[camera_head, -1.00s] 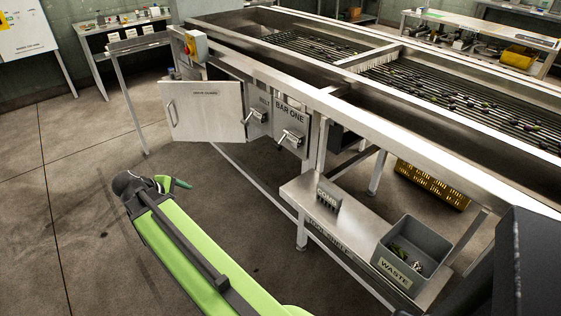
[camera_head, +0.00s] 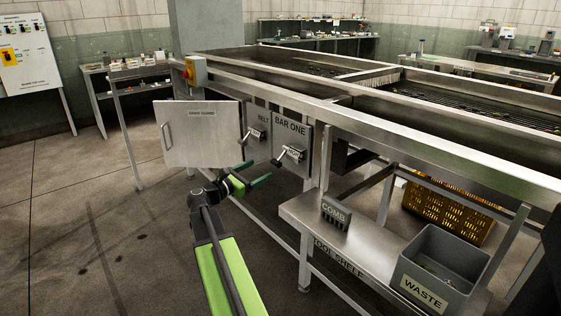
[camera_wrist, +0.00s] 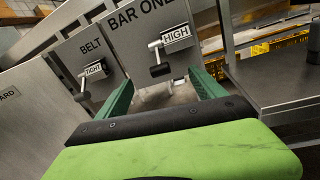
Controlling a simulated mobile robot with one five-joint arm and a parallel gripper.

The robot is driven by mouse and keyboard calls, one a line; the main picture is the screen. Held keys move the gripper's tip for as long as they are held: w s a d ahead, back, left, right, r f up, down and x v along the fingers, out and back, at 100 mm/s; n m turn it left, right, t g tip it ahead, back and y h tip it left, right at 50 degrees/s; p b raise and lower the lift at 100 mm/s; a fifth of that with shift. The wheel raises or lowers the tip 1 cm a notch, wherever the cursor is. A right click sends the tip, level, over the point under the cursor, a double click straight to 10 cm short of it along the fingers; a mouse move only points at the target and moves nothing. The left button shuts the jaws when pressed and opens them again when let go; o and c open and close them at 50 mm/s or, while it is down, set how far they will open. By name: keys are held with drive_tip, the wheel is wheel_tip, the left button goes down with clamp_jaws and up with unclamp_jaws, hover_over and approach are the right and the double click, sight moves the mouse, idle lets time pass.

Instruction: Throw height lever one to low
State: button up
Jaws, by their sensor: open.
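The height lever marked BAR ONE is on a grey panel (camera_head: 297,137) on the machine's side. Its lever (camera_head: 288,156) has a black knob and sits by a plate (camera_wrist: 176,35) reading HIGH in the wrist view. The black knob (camera_wrist: 160,70) there appears between and just beyond my two green fingers. My gripper (camera_head: 257,174) is open and empty, left of and a little below the lever in the head view. It also shows in the wrist view (camera_wrist: 163,83), apart from the lever as far as I can tell.
A BELT lever (camera_wrist: 82,95) marked TIGHT is just left. An opened guard door (camera_head: 198,133) juts out farther left. Below right is a tool shelf (camera_head: 308,216) with a COMB block (camera_head: 336,212) and a grey WASTE bin (camera_head: 437,266). The floor at left is clear.

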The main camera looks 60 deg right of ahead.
sight(276, 161)
drive_tip(key=d, duration=0.4)
drive_tip(key=s+d, duration=0.1)
drive_tip(key=d, duration=0.3)
drive_tip(key=s+d, duration=0.1)
drive_tip(key=d, duration=0.3)
drive_tip(key=shift+s, duration=0.15)
drive_tip(key=shift+a, duration=0.1)
drive_tip(key=shift+c, duration=0.2)
